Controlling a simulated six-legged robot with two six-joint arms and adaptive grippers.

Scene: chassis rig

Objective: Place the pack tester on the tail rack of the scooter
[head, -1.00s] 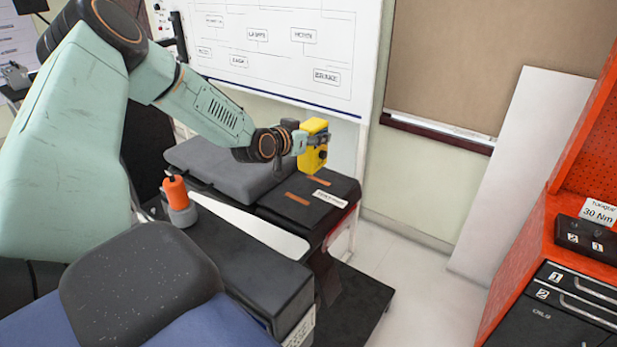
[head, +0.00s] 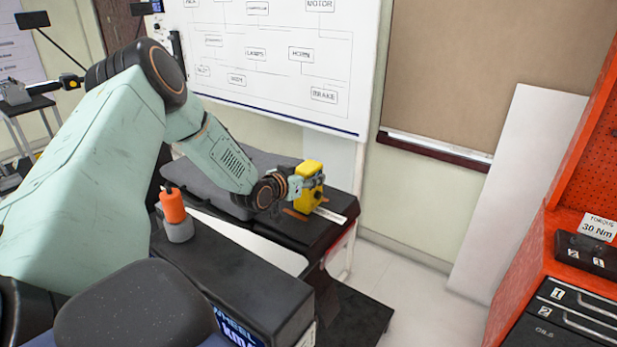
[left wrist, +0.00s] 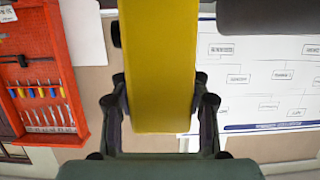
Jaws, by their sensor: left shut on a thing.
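The pack tester is a yellow box (head: 309,184) with a dark knob on its side. My left gripper (head: 297,187) is shut on it. In the head view the tester is at or just above the black tail rack (head: 335,226) of the scooter; I cannot tell whether it touches. The rack has orange strips and a white label, partly hidden behind the tester and gripper. In the left wrist view the yellow tester (left wrist: 158,60) fills the middle, between both fingers (left wrist: 160,105). The scooter's grey seat (head: 215,180) is left of the rack, partly behind my arm. My right gripper is not in view.
An orange and grey device (head: 173,212) stands on a dark box (head: 235,275) in front of the scooter. A whiteboard (head: 275,60) is behind. A white panel (head: 525,190) leans on the wall. An orange tool cabinet (head: 565,235) is at the right.

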